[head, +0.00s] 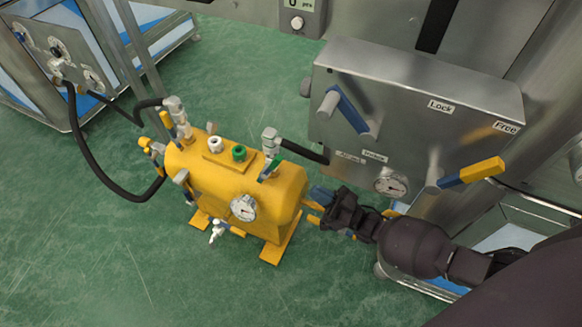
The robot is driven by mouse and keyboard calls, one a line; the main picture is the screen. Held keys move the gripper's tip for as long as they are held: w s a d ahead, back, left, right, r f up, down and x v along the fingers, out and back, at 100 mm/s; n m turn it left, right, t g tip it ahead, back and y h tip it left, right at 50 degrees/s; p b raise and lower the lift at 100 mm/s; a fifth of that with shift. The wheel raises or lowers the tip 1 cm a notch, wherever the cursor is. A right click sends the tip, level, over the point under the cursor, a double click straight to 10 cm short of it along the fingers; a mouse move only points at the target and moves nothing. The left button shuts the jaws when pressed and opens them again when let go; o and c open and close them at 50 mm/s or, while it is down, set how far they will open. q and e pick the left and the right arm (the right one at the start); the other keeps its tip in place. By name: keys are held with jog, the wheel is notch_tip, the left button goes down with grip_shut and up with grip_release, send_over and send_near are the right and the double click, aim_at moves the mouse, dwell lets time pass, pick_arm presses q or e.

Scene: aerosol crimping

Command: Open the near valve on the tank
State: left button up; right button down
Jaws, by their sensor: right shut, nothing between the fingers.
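The yellow tank (270,195) stands on yellow feet on the green floor, with a round gauge on its front. A small valve (216,231) with a blue handle sits low at the tank's front. My right gripper (322,205) is shut and empty at the tank's right end. Blue and yellow parts show around its fingertips; I cannot tell whether it touches them. My left gripper is out of view.
A metal panel box (415,120) with "Lock" and "Free" labels, a blue lever and a yellow-blue lever (472,173) stands behind at the right. Black hoses (95,160) run from the left cabinet (60,55) to the tank. The floor in front is clear.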

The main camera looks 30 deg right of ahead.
aim_at(273, 165)
jog(key=x, duration=1)
jog(key=shift+r, duration=0.1)
